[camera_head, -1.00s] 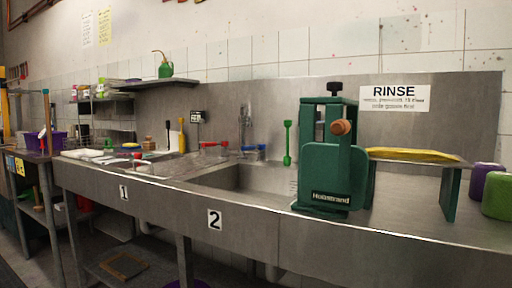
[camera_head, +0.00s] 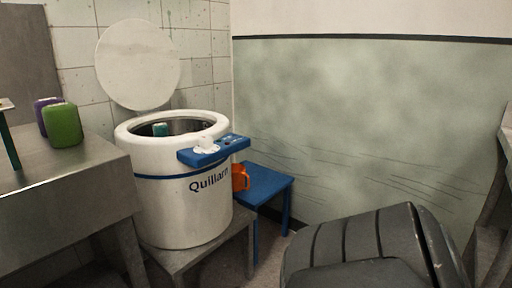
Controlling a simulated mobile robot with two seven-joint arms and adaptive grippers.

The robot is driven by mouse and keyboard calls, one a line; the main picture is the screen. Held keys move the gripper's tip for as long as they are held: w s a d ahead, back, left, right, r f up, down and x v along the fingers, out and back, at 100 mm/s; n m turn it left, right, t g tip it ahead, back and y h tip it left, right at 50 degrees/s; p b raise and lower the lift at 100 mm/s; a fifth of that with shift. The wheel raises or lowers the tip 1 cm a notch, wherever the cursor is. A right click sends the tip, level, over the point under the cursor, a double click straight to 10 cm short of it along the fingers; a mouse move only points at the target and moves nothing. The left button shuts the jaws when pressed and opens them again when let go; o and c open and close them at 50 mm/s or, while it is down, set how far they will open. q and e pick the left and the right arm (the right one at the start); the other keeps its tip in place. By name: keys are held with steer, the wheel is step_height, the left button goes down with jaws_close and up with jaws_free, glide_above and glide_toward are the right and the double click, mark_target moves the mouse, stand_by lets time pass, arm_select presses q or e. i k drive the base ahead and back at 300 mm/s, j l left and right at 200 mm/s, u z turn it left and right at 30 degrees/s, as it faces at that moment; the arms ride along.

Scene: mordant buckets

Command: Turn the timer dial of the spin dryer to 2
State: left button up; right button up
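The spin dryer (camera_head: 180,212) is a white drum with a blue band and the word "Quillarn", standing on a low grey stand. Its round white lid (camera_head: 138,62) is raised against the tiled wall. A blue control panel (camera_head: 222,151) juts from the front right of its rim. A white dial (camera_head: 206,145) sits on the panel's left part; its markings are too small to read. Something teal shows inside the drum. Neither gripper is in view.
A steel counter (camera_head: 65,185) with a green container (camera_head: 62,125) and a purple container (camera_head: 43,113) stands at left. A blue stool (camera_head: 264,184) and an orange jug (camera_head: 240,177) are right of the dryer. A large dark ribbed object (camera_head: 365,250) fills the lower right foreground.

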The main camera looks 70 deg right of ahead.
mark_target(206, 142)
steer(key=z, duration=1.8)
steer(key=i+l+z, duration=0.15)
steer(key=i, duration=0.1)
